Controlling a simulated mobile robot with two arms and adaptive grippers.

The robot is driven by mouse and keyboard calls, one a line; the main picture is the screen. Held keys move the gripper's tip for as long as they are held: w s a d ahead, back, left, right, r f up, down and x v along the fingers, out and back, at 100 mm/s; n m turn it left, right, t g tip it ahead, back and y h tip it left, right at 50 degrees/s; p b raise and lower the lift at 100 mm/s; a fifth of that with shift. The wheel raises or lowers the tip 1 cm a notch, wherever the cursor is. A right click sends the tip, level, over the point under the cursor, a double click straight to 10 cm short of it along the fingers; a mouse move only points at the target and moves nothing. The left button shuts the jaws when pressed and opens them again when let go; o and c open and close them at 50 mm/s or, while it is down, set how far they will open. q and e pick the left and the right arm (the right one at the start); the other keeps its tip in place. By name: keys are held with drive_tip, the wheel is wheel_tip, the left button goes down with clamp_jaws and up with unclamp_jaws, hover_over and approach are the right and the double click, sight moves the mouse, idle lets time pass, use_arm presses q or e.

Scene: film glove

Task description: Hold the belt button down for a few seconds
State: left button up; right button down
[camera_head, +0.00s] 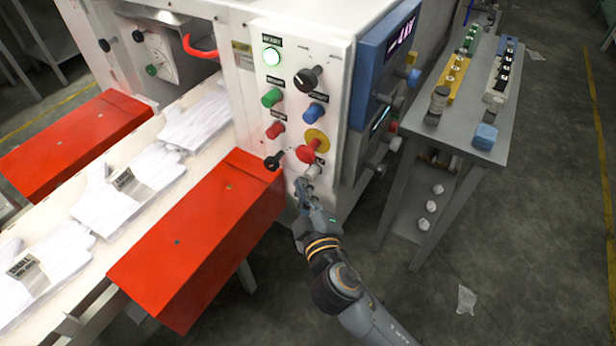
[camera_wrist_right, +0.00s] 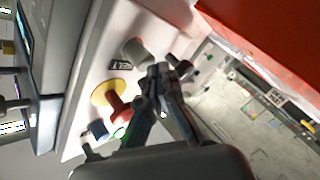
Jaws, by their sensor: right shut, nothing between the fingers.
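The white control panel (camera_head: 291,100) carries several buttons with small labels too blurred to read, so I cannot tell by label which is the belt button. A pale grey button (camera_head: 313,171) sits lowest, below the red mushroom button (camera_head: 308,151) on its yellow disc. My right gripper (camera_head: 301,184) is shut and empty, its tips just below the grey button. In the right wrist view the shut fingers (camera_wrist_right: 163,74) point at the panel, close to the grey button (camera_wrist_right: 135,50); I cannot tell whether they touch it. My left gripper is out of view.
A black switch (camera_head: 274,160) sticks out beside the red mushroom button. Red guards (camera_head: 205,240) flank the belt (camera_head: 150,208), which carries white gloves. A grey side table (camera_head: 455,135) stands at the right, with open floor between.

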drive_tip(key=shift+s+a, duration=0.3)
drive_tip(key=shift+s, duration=0.05)
drive_tip(key=s+a, duration=0.1)
drive_tip(key=s, duration=0.1)
drive_tip(key=s+a+b, duration=0.1)
drive_tip(key=s+a, duration=0.1)
idle(0.5)
idle(0.3)
